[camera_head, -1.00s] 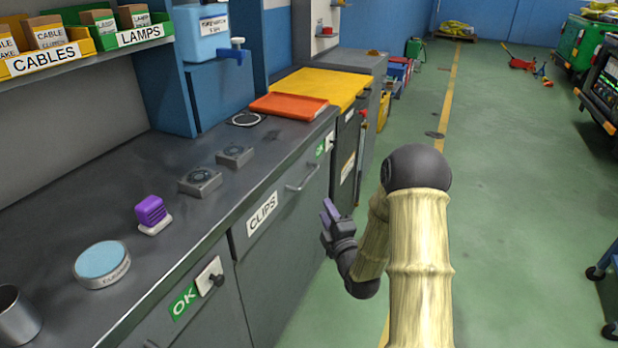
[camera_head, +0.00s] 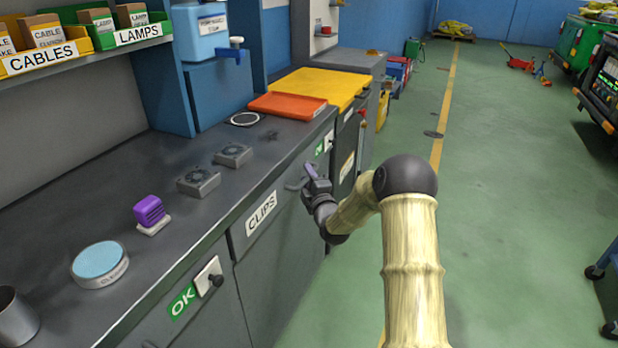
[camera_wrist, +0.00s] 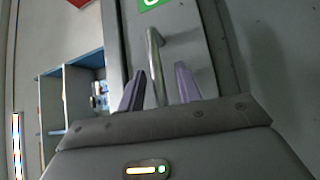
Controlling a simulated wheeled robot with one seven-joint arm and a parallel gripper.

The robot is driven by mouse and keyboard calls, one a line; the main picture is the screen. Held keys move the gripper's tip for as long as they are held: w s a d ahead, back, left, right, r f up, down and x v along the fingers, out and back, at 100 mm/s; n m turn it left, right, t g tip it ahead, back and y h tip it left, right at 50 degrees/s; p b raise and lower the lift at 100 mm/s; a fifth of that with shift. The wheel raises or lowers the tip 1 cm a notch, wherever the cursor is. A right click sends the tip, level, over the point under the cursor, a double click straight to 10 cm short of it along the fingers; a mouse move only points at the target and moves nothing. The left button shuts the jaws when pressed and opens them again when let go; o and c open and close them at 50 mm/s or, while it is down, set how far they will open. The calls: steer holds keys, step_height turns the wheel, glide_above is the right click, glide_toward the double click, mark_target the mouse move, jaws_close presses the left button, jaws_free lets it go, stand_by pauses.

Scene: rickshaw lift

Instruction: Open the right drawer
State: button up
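The right drawer (camera_head: 283,210) is the grey front labelled CLIPS under the dark worktop; it looks shut, flush with the cabinet. Its metal bar handle (camera_head: 293,186) is partly hidden by my gripper (camera_head: 310,172). In the wrist view my gripper (camera_wrist: 160,84) is open, its two purplish fingers apart. The handle (camera_wrist: 155,60) shows between the fingers, running away from them up the drawer front (camera_wrist: 185,55). I cannot tell whether either finger touches it.
A left front has a green OK label (camera_head: 182,300) and a black knob (camera_head: 215,280). The worktop (camera_head: 110,190) holds a purple block (camera_head: 149,210), a round blue-topped tin (camera_head: 99,262) and an orange tray (camera_head: 287,106).

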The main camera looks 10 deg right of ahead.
steer(key=shift+w+a, duration=0.1)
steer(key=shift+a, duration=0.05)
jaws_close()
steer(key=shift+d, duration=0.25)
